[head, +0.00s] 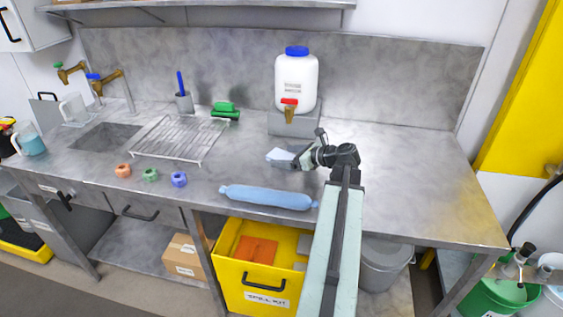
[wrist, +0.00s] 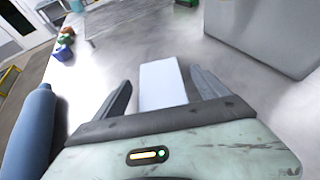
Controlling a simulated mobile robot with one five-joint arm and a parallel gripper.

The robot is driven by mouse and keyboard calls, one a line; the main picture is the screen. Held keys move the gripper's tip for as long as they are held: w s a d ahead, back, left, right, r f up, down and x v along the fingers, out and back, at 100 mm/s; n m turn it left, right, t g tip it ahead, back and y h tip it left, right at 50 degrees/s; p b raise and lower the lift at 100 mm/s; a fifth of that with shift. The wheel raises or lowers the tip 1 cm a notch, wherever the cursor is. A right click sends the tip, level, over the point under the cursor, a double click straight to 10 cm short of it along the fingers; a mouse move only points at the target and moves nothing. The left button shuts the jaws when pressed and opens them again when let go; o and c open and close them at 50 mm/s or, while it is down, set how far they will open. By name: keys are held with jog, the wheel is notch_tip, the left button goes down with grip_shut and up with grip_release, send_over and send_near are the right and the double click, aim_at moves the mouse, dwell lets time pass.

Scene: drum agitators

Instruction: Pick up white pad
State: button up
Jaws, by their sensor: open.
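The white pad (head: 280,155) lies flat on the steel worktop, in front of the white container's stand. In the wrist view the white pad (wrist: 162,84) is a pale rectangle between my two fingers, with its near end hidden behind my gripper's body. My gripper (head: 297,162) is open and low over the worktop, at the right end of the pad in the head view. In the wrist view the fingers of my gripper (wrist: 160,88) stand on either side of the pad, with a gap showing on each side.
A blue bolster-shaped roll (head: 267,197) lies along the front edge; it shows at left in the wrist view (wrist: 32,130). The grey stand (head: 290,124) under the white container (head: 296,82) is behind the pad. A wire rack (head: 168,139) lies left. The worktop's right side is clear.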

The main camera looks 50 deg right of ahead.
aim_at(284, 157)
jog(key=shift+w+f, duration=0.25)
jog(key=shift+w, duration=0.1)
jog(key=shift+s+r, duration=0.1)
jog(key=c, duration=1.6)
notch_tip(284, 157, up, 10)
jog(key=p, duration=1)
jog(key=shift+c, duration=0.2)
